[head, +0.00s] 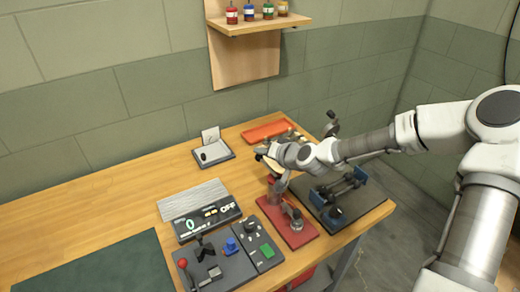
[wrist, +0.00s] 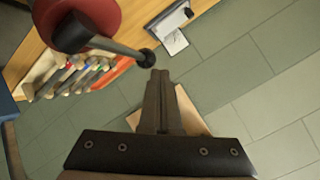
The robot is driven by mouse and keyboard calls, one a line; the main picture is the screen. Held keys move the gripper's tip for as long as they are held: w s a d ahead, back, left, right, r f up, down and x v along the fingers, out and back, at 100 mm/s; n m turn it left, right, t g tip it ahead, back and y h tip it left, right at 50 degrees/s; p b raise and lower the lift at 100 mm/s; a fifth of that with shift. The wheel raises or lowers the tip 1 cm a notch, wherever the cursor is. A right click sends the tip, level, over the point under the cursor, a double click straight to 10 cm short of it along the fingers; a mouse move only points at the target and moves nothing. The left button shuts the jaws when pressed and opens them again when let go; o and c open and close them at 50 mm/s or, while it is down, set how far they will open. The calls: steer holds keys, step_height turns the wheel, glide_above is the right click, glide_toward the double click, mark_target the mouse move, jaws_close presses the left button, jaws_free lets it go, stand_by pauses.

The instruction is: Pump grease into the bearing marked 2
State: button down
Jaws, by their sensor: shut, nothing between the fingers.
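A grease pump (head: 292,222) with a red base stands near the table's front right. In the head view my gripper (head: 263,158) is above and behind the pump, partly hidden by my wrist. A blue shaft stand (head: 347,187) is right of the pump. I cannot read a bearing marked 2.
A control panel (head: 228,250) and a display reading OFF (head: 207,222) are left of the pump. An orange tray (head: 265,131) lies at the back. A card holder (head: 212,153) stands left of it. A wall shelf (head: 258,26) holds several bottles.

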mark_target(264, 163)
steer(key=shift+w+f+b, duration=0.15)
steer(key=shift+f+b, duration=0.5)
steer(key=shift+f, duration=0.1)
stand_by(0.5)
steer(key=shift+r, duration=0.15)
stand_by(0.4)
steer(key=shift+s+d+r+p, duration=0.1)
steer(key=shift+s+r+p, duration=0.1)
steer(key=shift+r+p, duration=0.55)
steer(key=shift+s+d+r+p, duration=0.2)
steer(key=shift+r+p, duration=0.35)
steer(key=shift+r, duration=0.4)
steer(key=shift+s+d+r+p, duration=0.1)
steer(key=shift+s+r+p, duration=0.1)
steer(key=shift+r+p, duration=0.55)
steer(key=shift+r, duration=0.25)
steer(key=r+p, duration=0.2)
steer(key=r, duration=0.1)
steer(key=s+r+p, duration=0.1)
steer(key=shift+d+r, duration=0.25)
steer(key=shift+d, duration=0.05)
